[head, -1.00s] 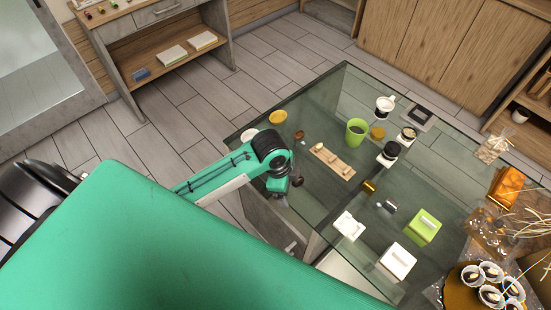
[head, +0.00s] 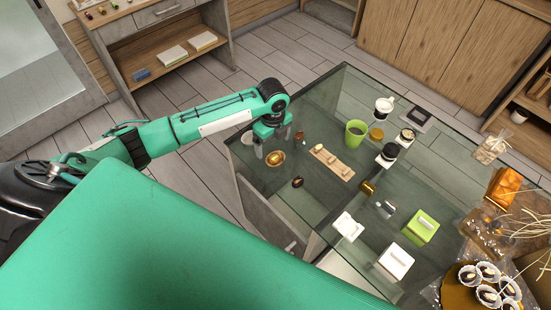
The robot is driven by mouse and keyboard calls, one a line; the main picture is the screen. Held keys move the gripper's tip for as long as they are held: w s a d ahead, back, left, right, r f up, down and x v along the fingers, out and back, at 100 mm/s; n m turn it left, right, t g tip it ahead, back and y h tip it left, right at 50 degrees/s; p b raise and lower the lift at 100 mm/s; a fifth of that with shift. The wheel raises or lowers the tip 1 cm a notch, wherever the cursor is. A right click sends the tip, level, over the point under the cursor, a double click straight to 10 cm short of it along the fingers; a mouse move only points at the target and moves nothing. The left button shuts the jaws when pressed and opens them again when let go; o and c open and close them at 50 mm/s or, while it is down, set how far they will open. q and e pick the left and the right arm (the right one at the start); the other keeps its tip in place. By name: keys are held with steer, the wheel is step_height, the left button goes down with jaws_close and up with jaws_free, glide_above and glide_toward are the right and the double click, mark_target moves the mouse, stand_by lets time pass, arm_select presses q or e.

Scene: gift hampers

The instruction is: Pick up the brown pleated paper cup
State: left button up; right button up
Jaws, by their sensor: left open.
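A small brown cup-like thing (head: 275,158), which looks like the brown pleated paper cup, sits on the glass table (head: 330,105) near its left corner. Its pleats are too small to make out. My left gripper (head: 272,146) points down just above and behind it, with its fingers apart and nothing seen between them. I cannot tell whether a finger touches the cup. My right gripper is not in view.
A dark brown oval thing (head: 297,182) and a wooden board (head: 332,163) lie nearby. A green mug (head: 355,133) stands farther right. Filled white cups (head: 487,272) crowd the lower right.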

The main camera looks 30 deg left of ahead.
mark_target(275, 157)
arm_select(q)
step_height(275, 157, down, 3)
steer(key=shift+r, duration=0.1)
steer(key=f, duration=0.1)
steer(key=f+p, duration=0.1)
steer(key=f, duration=0.1)
steer(key=f+p, duration=0.1)
steer(key=shift+w+d+f, duration=0.2)
steer(key=shift+w+d, duration=0.1)
steer(key=shift+d, duration=0.05)
steer(key=shift+f, duration=0.4)
steer(key=shift+c, duration=0.2)
steer(key=c, duration=1)
steer(key=shift+c, duration=0.3)
